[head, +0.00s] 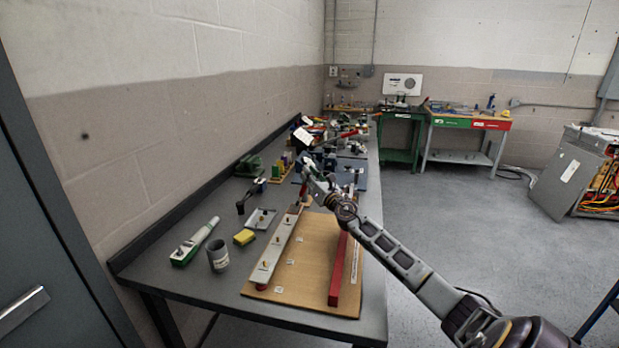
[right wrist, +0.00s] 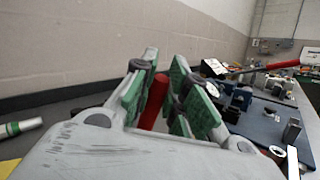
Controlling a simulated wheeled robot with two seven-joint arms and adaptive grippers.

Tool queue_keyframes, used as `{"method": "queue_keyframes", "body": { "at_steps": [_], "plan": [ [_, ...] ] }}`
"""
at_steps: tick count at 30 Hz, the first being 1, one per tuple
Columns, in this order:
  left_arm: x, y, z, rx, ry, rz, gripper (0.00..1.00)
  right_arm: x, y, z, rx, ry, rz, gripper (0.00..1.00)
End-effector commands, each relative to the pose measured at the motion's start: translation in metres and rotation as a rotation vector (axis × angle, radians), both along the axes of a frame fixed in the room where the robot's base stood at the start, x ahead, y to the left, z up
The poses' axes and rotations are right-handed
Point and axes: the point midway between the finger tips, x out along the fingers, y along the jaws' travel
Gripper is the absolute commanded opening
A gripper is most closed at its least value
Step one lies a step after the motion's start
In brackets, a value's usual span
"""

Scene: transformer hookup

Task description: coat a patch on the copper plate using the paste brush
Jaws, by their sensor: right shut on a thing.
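My right gripper (head: 305,170) reaches in from the right over the far end of the tan board (head: 312,283). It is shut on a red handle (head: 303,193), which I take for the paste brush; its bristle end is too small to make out. In the right wrist view the red handle (right wrist: 153,102) stands tilted between the green finger pads. A long pale bar (head: 275,245) with several small studs lies along the board's left side, below and nearer than the gripper. I cannot clearly tell a copper plate. My left gripper is out of view.
A grey labelled cup (head: 218,256), a yellow sponge (head: 244,237), a small tray (head: 261,219) and a green and white tool (head: 196,242) lie left of the board. A red bar (head: 338,270) stands on its right. Clutter crowds the bench's far end.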

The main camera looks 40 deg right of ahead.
Motion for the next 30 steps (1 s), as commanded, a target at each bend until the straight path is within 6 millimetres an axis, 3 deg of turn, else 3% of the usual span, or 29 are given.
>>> {"method": "queue_keyframes", "body": {
  "at_steps": [30],
  "plan": [
    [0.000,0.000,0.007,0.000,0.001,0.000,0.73,-0.008,0.011,-0.001,0.000,0.001,0.001,0.01]
  ]
}}
